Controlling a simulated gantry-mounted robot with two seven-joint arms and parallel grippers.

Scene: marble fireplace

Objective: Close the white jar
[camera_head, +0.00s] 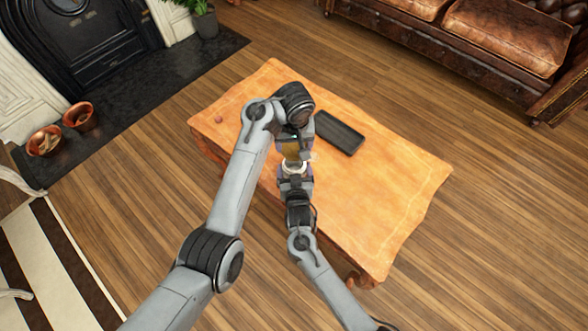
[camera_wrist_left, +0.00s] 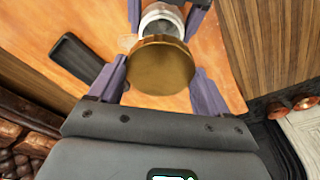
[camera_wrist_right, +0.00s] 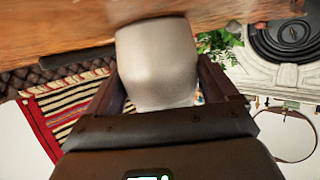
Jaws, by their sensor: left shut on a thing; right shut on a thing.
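The white jar (camera_head: 293,168) is held above the table by my right gripper (camera_head: 294,179). It fills the space between the fingers in the right wrist view (camera_wrist_right: 158,62), and part of it shows at the top of the left wrist view (camera_wrist_left: 162,17). My left gripper (camera_head: 293,143) is shut on a round gold lid (camera_wrist_left: 160,66), which also shows in the head view (camera_head: 291,151). The lid is roughly in line with the jar's mouth, just in front of it in the left wrist view. Whether lid and rim touch is hidden.
The table's right part is clear. A leather sofa (camera_head: 480,40) stands at the back right.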

